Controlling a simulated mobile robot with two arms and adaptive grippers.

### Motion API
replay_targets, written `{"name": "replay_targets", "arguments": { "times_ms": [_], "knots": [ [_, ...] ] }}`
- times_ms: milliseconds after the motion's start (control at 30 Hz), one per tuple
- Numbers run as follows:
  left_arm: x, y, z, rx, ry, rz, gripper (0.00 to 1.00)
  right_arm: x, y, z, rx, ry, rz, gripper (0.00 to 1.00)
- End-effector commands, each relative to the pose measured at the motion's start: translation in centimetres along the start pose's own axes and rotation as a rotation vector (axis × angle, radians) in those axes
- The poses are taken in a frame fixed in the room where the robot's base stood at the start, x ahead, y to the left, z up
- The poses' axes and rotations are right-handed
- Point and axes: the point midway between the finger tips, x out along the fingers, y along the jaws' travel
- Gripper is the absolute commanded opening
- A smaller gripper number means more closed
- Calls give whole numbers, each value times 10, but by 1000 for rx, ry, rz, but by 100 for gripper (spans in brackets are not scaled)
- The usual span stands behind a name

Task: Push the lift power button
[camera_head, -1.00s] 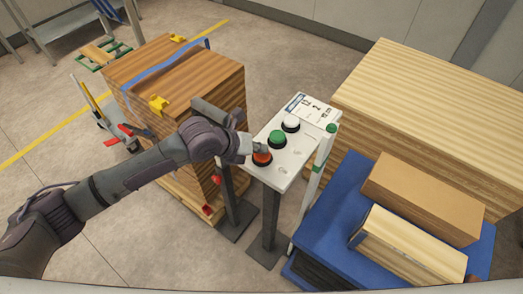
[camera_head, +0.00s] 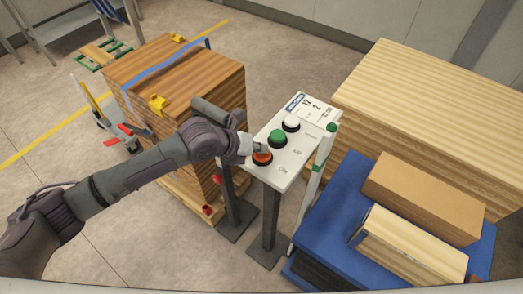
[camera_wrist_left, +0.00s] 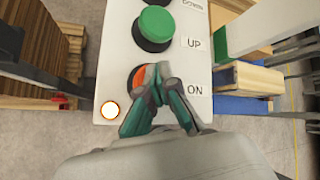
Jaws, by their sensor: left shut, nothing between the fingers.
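A white control panel (camera_head: 285,165) on a post carries the orange-red power button (camera_head: 263,158), a green button (camera_head: 278,138) and a white button (camera_head: 291,123). In the left wrist view, the power button (camera_wrist_left: 137,77) sits beside the label "ON", below the green "UP" button (camera_wrist_left: 154,27). A small round lamp (camera_wrist_left: 110,109) on the panel glows. My left gripper (camera_head: 259,148) is shut and empty, with its fingertips (camera_wrist_left: 158,80) over the power button, hiding part of it. I cannot tell whether they touch it. My right gripper is not in view.
A strapped wood stack (camera_head: 175,75) stands left of the panel. A blue lift platform (camera_head: 335,220) bearing boards is at right, with a large pale wood stack (camera_head: 430,100) behind it. A green-and-white post (camera_head: 322,160) stands close to the panel's right side.

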Motion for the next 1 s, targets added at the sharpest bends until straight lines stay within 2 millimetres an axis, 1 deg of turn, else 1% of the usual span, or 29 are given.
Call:
{"name": "replay_targets", "arguments": {
  "times_ms": [33,400,567,833,1000],
  "knots": [
    [5,5,-7,-3,12,8,0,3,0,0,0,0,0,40],
    [7,8,-12,-6,20,13,0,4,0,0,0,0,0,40],
    [4,7,-9,-7,20,15,0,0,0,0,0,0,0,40],
    [4,6,-9,-7,20,14,0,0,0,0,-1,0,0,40],
    [-5,0,-2,-6,20,14,0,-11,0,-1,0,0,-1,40]
  ]
}}
